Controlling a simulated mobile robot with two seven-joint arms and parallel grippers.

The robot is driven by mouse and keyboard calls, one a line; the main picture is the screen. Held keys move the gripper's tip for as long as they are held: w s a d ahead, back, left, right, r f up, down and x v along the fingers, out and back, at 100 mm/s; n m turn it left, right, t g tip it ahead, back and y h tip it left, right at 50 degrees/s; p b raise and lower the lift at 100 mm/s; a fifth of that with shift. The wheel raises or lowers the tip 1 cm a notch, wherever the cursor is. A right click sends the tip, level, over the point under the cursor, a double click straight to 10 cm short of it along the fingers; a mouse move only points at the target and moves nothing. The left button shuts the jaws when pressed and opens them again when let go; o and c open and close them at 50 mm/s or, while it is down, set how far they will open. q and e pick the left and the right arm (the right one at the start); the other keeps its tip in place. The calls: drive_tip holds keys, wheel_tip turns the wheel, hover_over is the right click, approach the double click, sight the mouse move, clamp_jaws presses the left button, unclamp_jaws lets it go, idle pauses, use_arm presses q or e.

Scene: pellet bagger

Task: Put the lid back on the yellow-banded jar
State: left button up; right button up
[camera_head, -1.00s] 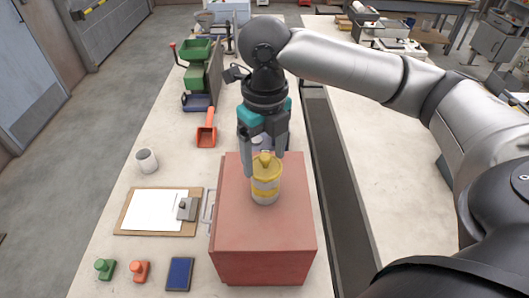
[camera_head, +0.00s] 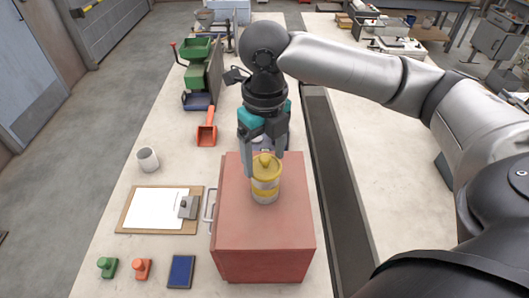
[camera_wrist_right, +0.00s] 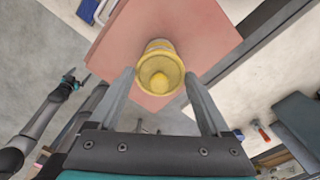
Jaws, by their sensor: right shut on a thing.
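The yellow-banded jar (camera_head: 265,189) stands upright on top of a red box. Its yellow lid (camera_head: 264,166) with a raised knob is at the jar's mouth; I cannot tell whether it is fully seated. My right gripper (camera_head: 264,172) comes down from behind, shut on the lid, one finger at each side. In the right wrist view the lid (camera_wrist_right: 160,74) lies between the two fingertips and hides most of the jar. My left gripper (camera_wrist_right: 70,80) shows small at the left of the wrist view; its jaws are too small to read.
The red box (camera_head: 265,238) has a handle on its left side. Left of it lie a clipboard (camera_head: 153,212), a white cup (camera_head: 148,159), an orange scoop (camera_head: 206,132), green (camera_head: 107,267) and orange (camera_head: 142,269) knobbed pieces and a blue pad (camera_head: 181,271). A dark gap runs right of the bench.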

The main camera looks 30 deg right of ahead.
drive_tip(key=shift+f+p, duration=0.15)
drive_tip(key=shift+p, duration=0.85)
idle(0.9)
idle(0.4)
drive_tip(key=o, duration=1.3)
drive_tip(key=shift+c, duration=0.2)
wheel_tip(320, 180, up, 3)
drive_tip(key=p, duration=0.3)
drive_tip(key=shift+f, duration=0.2)
drive_tip(key=shift+r, duration=2.2)
